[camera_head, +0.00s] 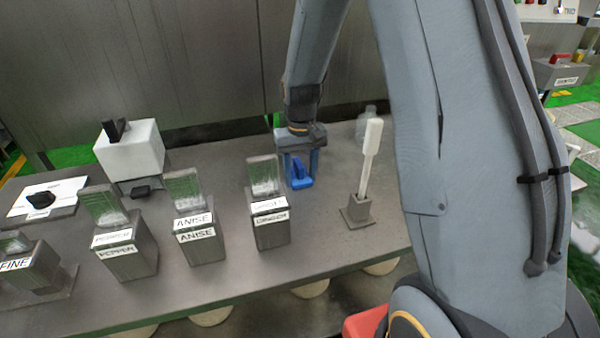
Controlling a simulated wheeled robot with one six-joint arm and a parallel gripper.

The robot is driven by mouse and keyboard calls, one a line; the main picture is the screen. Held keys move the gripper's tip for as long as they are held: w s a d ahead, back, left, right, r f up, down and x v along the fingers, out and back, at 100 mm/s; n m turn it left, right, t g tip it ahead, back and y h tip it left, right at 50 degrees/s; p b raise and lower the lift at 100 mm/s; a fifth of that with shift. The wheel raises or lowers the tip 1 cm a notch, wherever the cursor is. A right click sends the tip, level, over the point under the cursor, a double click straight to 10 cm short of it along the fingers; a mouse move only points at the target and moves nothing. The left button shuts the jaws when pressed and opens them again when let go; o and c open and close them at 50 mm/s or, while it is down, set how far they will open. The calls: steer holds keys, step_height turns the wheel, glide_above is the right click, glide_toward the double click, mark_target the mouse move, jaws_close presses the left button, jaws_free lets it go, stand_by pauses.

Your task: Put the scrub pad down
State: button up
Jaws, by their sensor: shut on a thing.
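The scrub pad (300,177) is a small bright blue block with a raised top. My gripper (300,168) points down at the back middle of the grey table, just behind the ginger-labelled bin. Its two fingers are shut on the pad. The pad is at or very near the table top; I cannot tell whether it touches. The bin partly hides the area in front of and left of the pad.
Labelled bins with clear lids stand in front: pepper (128,255), anise (200,240) and another (272,228). A white box (131,153) and a scale-like plate (45,199) are at left.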

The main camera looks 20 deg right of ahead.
mark_target(301, 168)
steer(key=o, duration=1.3)
steer(key=shift+f, duration=0.1)
step_height(301, 168, up, 12)
steer(key=b, duration=0.3)
steer(key=shift+s, duration=0.2)
steer(key=shift+t, duration=0.5)
steer(key=s+f, duration=0.2)
steer(key=s, duration=0.4)
steer(key=s+f, duration=0.2)
steer(key=s, duration=0.4)
steer(key=s+f, duration=0.2)
steer(key=s, duration=0.5)
steer(key=shift+a, duration=0.1)
